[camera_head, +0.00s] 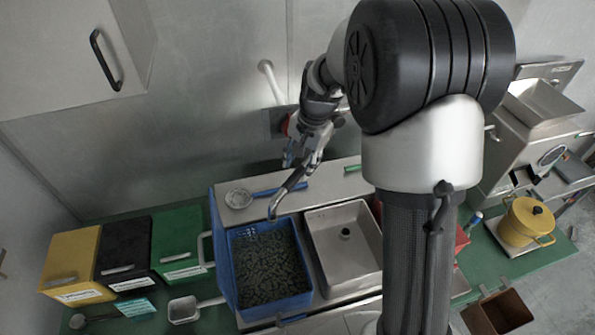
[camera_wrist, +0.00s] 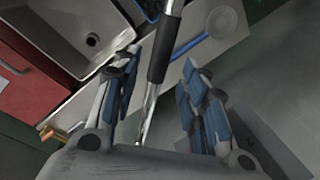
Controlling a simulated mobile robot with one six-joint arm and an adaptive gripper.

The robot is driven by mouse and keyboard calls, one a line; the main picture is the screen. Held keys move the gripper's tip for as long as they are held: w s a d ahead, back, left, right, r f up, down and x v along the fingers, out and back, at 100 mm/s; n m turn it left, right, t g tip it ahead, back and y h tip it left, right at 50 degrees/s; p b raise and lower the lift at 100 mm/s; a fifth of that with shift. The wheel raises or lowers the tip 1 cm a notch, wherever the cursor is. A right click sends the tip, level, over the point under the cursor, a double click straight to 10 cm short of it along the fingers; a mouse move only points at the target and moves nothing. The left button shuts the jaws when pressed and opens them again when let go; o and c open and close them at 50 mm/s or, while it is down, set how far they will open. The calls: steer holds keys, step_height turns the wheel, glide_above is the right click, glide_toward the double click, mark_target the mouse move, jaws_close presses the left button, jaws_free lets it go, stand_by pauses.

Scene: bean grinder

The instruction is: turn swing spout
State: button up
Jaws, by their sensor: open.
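The swing spout (camera_head: 288,186) is a thin metal pipe with a black sleeve, and its bent outlet hangs over the back edge of a blue bin. In the wrist view the spout's black sleeve (camera_wrist: 160,52) runs between the blue-padded fingers of my gripper (camera_wrist: 158,82). The fingers stand apart on both sides of the pipe, with visible gaps. In the head view my gripper (camera_head: 303,160) is at the wall above the counter, close to the spout's upper part. The spout's wall mount is partly hidden by my gripper and arm.
The blue bin (camera_head: 224,270) holds dark pellets. A steel sink (camera_head: 318,225) is beside it. A strainer (camera_head: 238,198) with a blue handle lies behind the bin. Yellow (camera_head: 72,262), black (camera_head: 125,255) and green (camera_head: 178,240) boxes stand left. A yellow pot (camera_head: 526,222) stands right.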

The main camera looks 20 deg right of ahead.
mark_target(297, 173)
steer(key=shift+w+a+f, duration=0.15)
steer(key=shift+w+f, duration=0.05)
steer(key=shift+f, duration=0.9)
steer(key=shift+w+a+f, duration=0.15)
steer(key=shift+f, duration=0.95)
jaws_close()
